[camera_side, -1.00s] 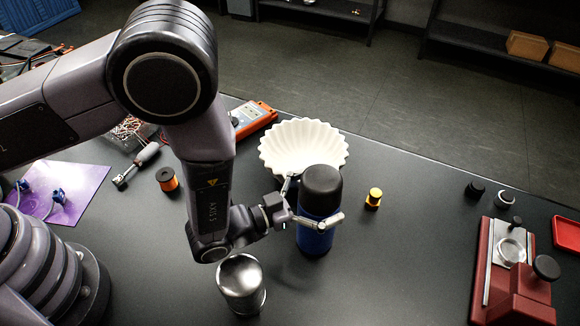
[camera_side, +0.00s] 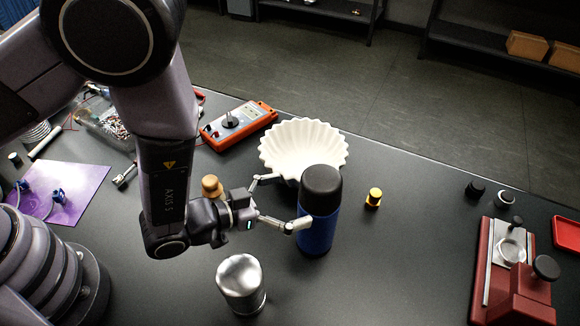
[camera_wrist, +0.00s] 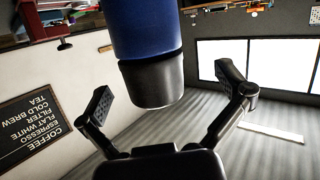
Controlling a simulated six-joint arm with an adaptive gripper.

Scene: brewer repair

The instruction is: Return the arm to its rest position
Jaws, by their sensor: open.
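My gripper (camera_side: 280,203) is open and empty, just left of a blue flask (camera_side: 318,232) with a black cap. The flask stands upright on the black table. One finger is behind and left of the flask; the other overlaps its left edge in the side view, and whether it touches cannot be told. In the wrist view, the flask (camera_wrist: 147,30) appears upside down, beyond the spread fingers of my gripper (camera_wrist: 168,85), with a gap between them and it.
A steel canister (camera_side: 240,282) stands in front of my wrist. A white fluted bowl (camera_side: 290,143) is behind the flask. A small yellow-orange piece (camera_side: 373,198) lies right of the flask; a red machine (camera_side: 525,298) stands farther right. An orange meter (camera_side: 238,124) lies behind the arm.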

